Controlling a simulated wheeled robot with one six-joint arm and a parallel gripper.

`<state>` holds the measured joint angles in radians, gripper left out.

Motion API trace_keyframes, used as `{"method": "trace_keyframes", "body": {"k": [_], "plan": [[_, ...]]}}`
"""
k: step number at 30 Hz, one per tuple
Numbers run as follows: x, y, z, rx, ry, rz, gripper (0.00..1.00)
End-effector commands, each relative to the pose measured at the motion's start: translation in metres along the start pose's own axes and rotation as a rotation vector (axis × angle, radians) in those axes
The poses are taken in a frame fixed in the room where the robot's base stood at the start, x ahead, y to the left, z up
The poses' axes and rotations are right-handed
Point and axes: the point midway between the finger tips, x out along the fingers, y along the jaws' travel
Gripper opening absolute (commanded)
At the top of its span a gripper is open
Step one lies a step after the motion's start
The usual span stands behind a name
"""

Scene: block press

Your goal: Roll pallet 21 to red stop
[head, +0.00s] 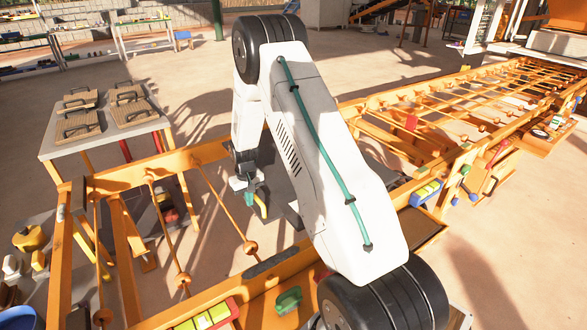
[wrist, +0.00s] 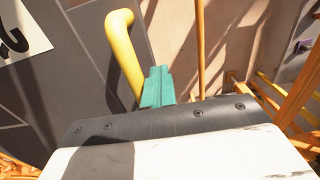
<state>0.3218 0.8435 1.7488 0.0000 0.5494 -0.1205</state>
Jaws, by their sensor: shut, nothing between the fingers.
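A dark grey slab with thin light lines (wrist: 62,75) fills the left of the wrist view, and part of a grey surface (head: 287,182) shows behind my arm in the head view. A white label with black marks (wrist: 18,32) lies on the slab, cut off by the frame, so I cannot read a number. A bent yellow handle (wrist: 122,55) rises by the slab; its yellow also shows in the head view (head: 262,206). My gripper (wrist: 158,72), with teal fingers, is shut and empty just right of the handle, seemingly apart from it. It also shows in the head view (head: 249,198).
An orange roller track (head: 450,105) runs to the back right, with a small red block (head: 411,122) on it; I cannot tell if that is the stop. An orange frame (head: 130,178) stands at left. A table (head: 105,135) holds several handled boards.

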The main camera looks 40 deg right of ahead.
Motion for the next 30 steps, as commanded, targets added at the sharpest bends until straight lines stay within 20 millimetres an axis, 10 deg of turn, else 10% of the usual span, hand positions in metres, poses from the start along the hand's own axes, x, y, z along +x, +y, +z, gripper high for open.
{"method": "trace_keyframes", "body": {"k": [30], "plan": [[0.000, 0.103, -0.001, 0.002, 0.001, 0.001, 0.00]]}}
